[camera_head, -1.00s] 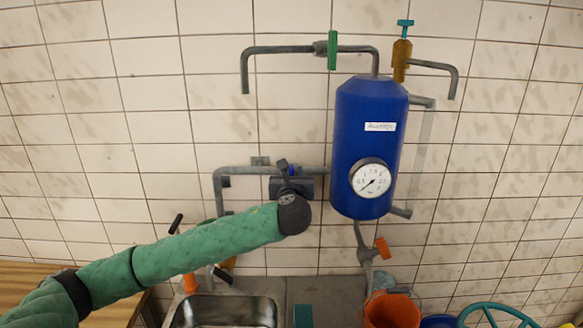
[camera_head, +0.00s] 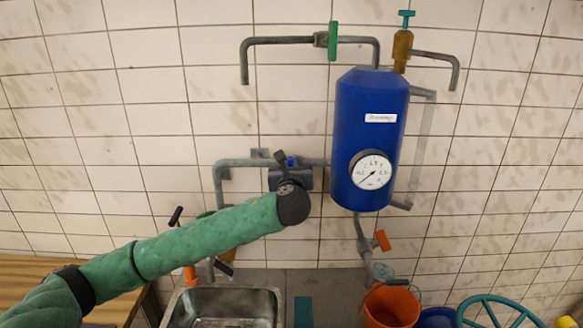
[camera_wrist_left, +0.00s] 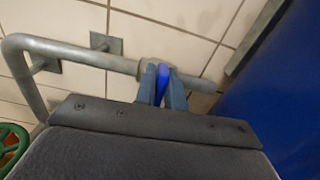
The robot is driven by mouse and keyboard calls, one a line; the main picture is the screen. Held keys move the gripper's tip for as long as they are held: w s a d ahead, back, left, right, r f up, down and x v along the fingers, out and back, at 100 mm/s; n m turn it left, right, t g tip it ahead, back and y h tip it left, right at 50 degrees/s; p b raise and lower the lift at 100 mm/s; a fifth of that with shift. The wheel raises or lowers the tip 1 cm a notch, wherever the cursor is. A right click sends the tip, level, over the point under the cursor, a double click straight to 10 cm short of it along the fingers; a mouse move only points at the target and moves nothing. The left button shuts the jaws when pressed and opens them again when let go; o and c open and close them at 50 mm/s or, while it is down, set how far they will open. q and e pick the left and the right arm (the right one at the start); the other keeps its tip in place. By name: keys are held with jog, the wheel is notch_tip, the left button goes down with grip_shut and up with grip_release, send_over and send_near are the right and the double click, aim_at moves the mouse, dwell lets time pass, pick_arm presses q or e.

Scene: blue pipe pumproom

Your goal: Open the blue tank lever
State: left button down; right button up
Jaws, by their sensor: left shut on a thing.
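The blue tank (camera_head: 367,140) with a round gauge hangs on the tiled wall. A grey pipe (camera_head: 245,163) runs from its left side, and it also shows in the wrist view (camera_wrist_left: 75,55). The small blue lever (camera_head: 290,161) sits on this pipe. My left gripper (camera_head: 287,163) is in front of the pipe, left of the tank. In the wrist view its two fingers (camera_wrist_left: 162,88) are shut on the blue lever (camera_wrist_left: 162,80), one on each side. The fingers hide part of the lever and its valve. My right gripper is not in view.
A green valve handle (camera_head: 332,41) and a teal tap handle (camera_head: 406,18) are above. An orange lever (camera_head: 381,240) is below the tank. A sink (camera_head: 225,303), an orange bucket (camera_head: 392,305) and a teal wheel (camera_head: 495,310) are at the bottom.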

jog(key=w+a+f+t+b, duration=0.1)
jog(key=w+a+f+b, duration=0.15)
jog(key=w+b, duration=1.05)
pick_arm(q)
jog(key=shift+a+f+n+p, duration=0.1)
jog(key=shift+a+f+n, duration=0.35)
jog(key=shift+n, duration=2.45)
jog(key=shift+a+f+n+p, duration=0.1)
jog(key=shift+a+f+n, duration=0.35)
jog(key=shift+n, duration=2.45)
jog(key=shift+a+f+n+p, duration=0.1)
jog(key=shift+a+f+n, duration=0.35)
jog(key=shift+n, duration=2.45)
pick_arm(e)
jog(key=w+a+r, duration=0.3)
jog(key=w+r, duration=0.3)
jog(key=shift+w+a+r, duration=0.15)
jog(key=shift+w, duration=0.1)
pick_arm(q)
jog(key=shift+d+f, duration=0.1)
jog(key=shift+d, duration=0.05)
jog(key=c, duration=1.5)
grip_release()
